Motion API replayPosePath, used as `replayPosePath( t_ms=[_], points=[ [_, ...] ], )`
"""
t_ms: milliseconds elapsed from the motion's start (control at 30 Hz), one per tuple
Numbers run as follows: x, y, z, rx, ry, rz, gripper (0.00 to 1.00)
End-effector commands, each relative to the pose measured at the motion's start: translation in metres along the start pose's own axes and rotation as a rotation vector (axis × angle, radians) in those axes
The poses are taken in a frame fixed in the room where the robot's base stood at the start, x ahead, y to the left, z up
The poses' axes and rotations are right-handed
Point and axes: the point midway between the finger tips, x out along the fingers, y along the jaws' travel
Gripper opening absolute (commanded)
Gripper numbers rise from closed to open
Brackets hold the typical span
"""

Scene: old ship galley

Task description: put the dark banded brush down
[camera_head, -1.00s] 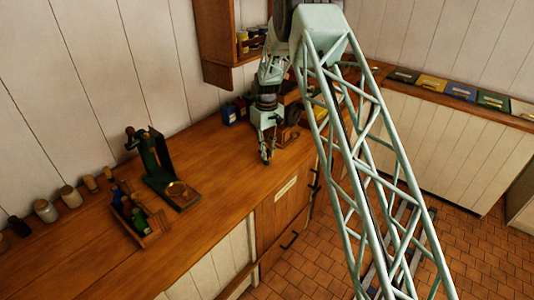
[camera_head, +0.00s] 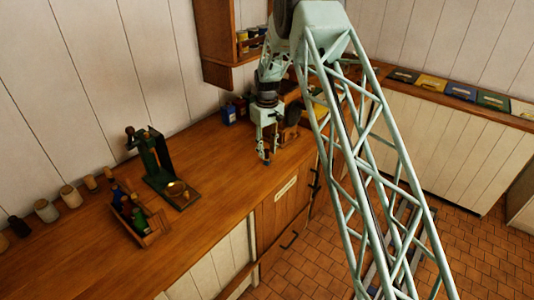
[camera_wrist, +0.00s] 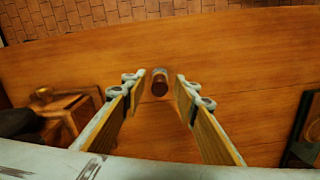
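The dark banded brush (camera_wrist: 160,82) shows in the wrist view as a small dark, reddish-brown upright-looking piece with a paler band, over the wooden counter. It lies between the tips of my gripper (camera_wrist: 160,76), with a visible gap on each side. The two fingers are spread and do not appear to touch it. In the head view my gripper (camera_head: 267,157) points down at the counter top (camera_head: 215,150), near its front edge. A small dark spot shows between the fingertips there; the brush is too small to make out clearly.
Several jars (camera_head: 69,196) line the wall. A blue tin (camera_head: 229,114) and a wooden box (camera_wrist: 68,108) are near my gripper. Counter left of my gripper is clear.

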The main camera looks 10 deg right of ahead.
Motion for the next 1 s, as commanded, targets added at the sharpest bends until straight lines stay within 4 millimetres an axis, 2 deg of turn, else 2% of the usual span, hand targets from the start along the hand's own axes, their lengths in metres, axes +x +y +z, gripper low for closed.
replayPosePath(
  t_ms=[600, 800, 1000],
  points=[
    [-0.086, 0.0, -0.001, 0.0, 0.003, 0.001, 0.27],
    [-0.102, 0.0, 0.0, 0.0, 0.001, 0.0, 0.27],
    [-0.108, 0.0, 0.0, 0.0, 0.001, 0.001, 0.27]
  ],
)
